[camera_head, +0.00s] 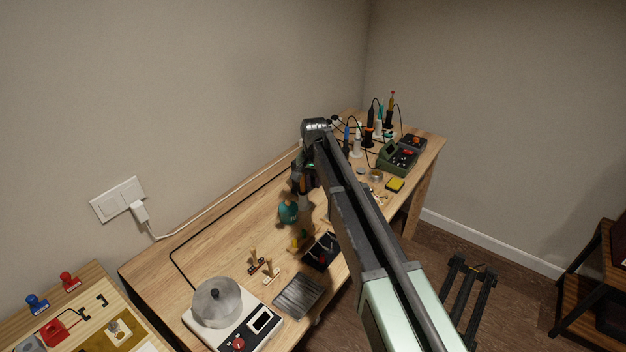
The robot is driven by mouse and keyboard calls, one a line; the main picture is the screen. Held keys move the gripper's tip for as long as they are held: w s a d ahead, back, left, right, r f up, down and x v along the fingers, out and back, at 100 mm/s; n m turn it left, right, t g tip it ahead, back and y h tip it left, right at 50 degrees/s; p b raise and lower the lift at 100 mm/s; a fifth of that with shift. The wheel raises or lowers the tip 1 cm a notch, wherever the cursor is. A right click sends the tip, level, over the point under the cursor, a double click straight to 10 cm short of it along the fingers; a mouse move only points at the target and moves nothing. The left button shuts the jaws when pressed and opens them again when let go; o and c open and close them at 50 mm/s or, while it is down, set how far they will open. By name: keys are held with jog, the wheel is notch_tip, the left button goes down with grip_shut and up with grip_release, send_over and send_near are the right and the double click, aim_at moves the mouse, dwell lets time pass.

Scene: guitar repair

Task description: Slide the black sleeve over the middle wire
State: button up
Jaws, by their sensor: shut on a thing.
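My gripper (302,190) is small and partly hidden behind my own arm, over the middle of the long wooden workbench. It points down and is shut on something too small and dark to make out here. I cannot pick out the black sleeve or the middle wire in this view. The area around the fingertips is partly covered by my arm.
A teal round object (288,212) stands close to my gripper. A yellow object (298,243) and a black tray (322,251) lie in front. A scale-like device (238,325) sits at the near left. Soldering tools and a green device (397,157) crowd the far end.

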jog(key=s+d+f+b, duration=0.3)
jog(key=s+f+b, duration=0.15)
jog(key=f, duration=0.25)
jog(key=b, duration=0.3)
send_over(331, 251)
notch_tip(331, 251, down, 2)
jog(key=shift+w+f, duration=0.1)
jog(key=shift+f, duration=0.1)
notch_tip(331, 251, down, 4)
jog(key=b, duration=0.4)
jog(key=shift+r, duration=0.1)
jog(key=shift+f+b, duration=0.2)
jog(key=shift+b, duration=0.1)
jog(key=shift+f+b, duration=0.3)
jog(key=shift+f+b, duration=1.2)
jog(key=shift+f+b, duration=0.35)
jog(key=shift+f+b, duration=0.4)
dwell(0.5)
